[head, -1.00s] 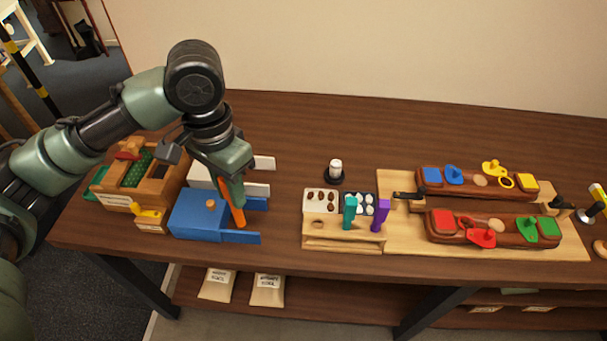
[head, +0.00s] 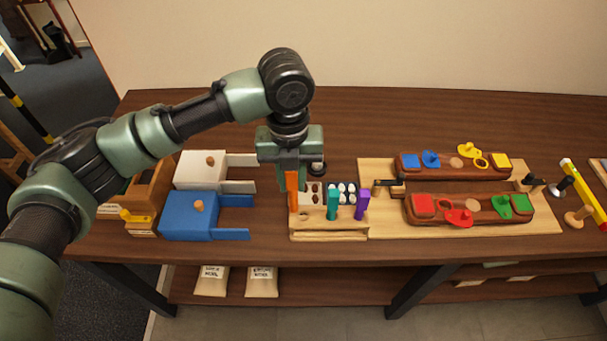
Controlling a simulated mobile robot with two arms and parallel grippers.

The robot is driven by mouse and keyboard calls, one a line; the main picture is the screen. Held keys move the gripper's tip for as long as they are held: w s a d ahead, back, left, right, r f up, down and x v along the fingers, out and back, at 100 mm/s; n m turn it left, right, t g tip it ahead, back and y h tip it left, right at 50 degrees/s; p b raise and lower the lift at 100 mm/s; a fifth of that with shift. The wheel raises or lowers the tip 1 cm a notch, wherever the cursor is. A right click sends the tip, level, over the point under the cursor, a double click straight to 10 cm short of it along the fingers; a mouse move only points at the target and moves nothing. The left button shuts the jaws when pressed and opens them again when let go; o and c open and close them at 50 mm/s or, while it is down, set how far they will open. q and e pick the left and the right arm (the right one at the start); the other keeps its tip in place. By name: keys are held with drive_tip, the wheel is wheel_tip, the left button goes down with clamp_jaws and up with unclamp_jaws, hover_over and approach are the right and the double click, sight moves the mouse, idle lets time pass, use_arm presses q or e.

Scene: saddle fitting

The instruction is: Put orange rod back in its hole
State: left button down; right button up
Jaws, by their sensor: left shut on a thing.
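The orange rod (head: 293,195) is held upright by my left gripper (head: 292,184), which is shut on it. It hangs over the left side of the light wooden rod stand (head: 330,235). An empty round hole (head: 304,217) shows in the stand just right of and below the rod's lower end. A teal rod (head: 333,204) and a purple rod (head: 362,204) stand upright in the same stand, further right. I cannot tell exactly how high the orange rod's lower end is above the stand. My right gripper is out of view.
Blue (head: 190,216) and white (head: 200,170) boxes stand left of the stand. Trays of brown and white pieces (head: 343,192) lie behind the rods. A wooden board (head: 385,222) with coloured shapes is close on the right. Bare table lies behind and in front.

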use_arm(q)
drive_tip(key=m, duration=0.1)
drive_tip(key=d+f+m+b, duration=0.1)
drive_tip(key=m, duration=0.1)
drive_tip(key=d+f+m+b, duration=0.1)
drive_tip(key=m, duration=0.1)
drive_tip(key=shift+w+d+f, duration=0.1)
drive_tip(key=shift+w+f, duration=0.05)
drive_tip(key=shift+w, duration=0.05)
idle(0.8)
drive_tip(key=shift+p, duration=0.55)
drive_tip(key=shift+f, duration=0.1)
wheel_tip(320, 180, down, 6)
drive_tip(key=b, duration=0.2)
idle(1.4)
